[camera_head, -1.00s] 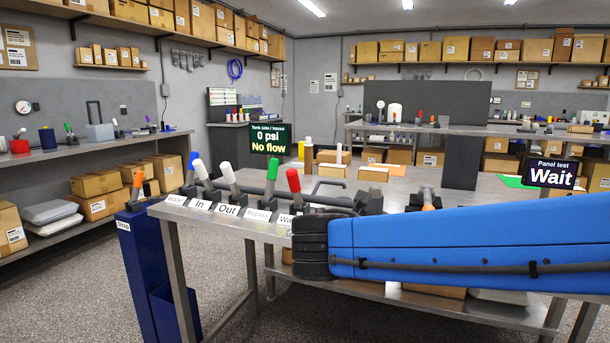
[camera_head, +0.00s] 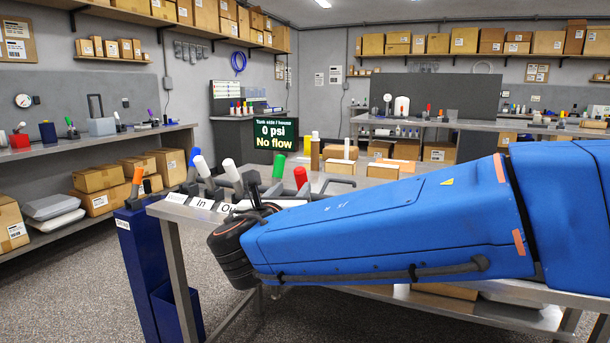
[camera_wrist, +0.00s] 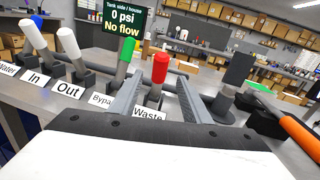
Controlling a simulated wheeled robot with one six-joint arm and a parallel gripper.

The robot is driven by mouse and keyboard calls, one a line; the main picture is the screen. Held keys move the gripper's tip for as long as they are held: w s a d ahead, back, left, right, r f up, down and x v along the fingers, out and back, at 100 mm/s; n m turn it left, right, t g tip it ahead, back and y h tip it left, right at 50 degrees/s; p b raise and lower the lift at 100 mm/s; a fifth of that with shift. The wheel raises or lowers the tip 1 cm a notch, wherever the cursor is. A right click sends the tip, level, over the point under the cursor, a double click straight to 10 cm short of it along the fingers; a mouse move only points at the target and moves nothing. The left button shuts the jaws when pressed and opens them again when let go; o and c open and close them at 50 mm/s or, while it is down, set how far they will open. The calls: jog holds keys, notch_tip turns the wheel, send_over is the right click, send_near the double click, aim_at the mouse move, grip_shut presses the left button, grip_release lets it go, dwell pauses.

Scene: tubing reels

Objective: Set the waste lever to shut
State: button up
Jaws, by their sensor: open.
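The red-handled waste lever (camera_wrist: 160,70) stands nearly upright behind its "Waste" label (camera_wrist: 148,115) in the wrist view. In the head view its red handle (camera_head: 300,178) shows above my blue arm, which hides its base and label. My gripper (camera_wrist: 160,82) is open, one finger on each side of the red lever in the picture. I cannot tell how deep the lever sits between the fingers; no contact shows. In the head view the fingers are mostly hidden behind my wrist.
The green bypass lever (camera_wrist: 124,62) stands close left of my left finger. White levers "Out" (camera_wrist: 69,42) and "In" (camera_wrist: 33,37) are farther left. An orange handle (camera_wrist: 300,132) lies at right. The house screen (camera_head: 276,134) reads 0 psi, No flow.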

aim_at(305, 174)
jog(key=w, duration=0.4)
jog(key=w+d, duration=0.1)
jog(key=w, duration=0.4)
jog(key=w+d, duration=0.1)
jog(key=w, duration=0.3)
jog(key=shift+w+d, duration=0.15)
jog(key=shift+w, duration=0.1)
grip_shut()
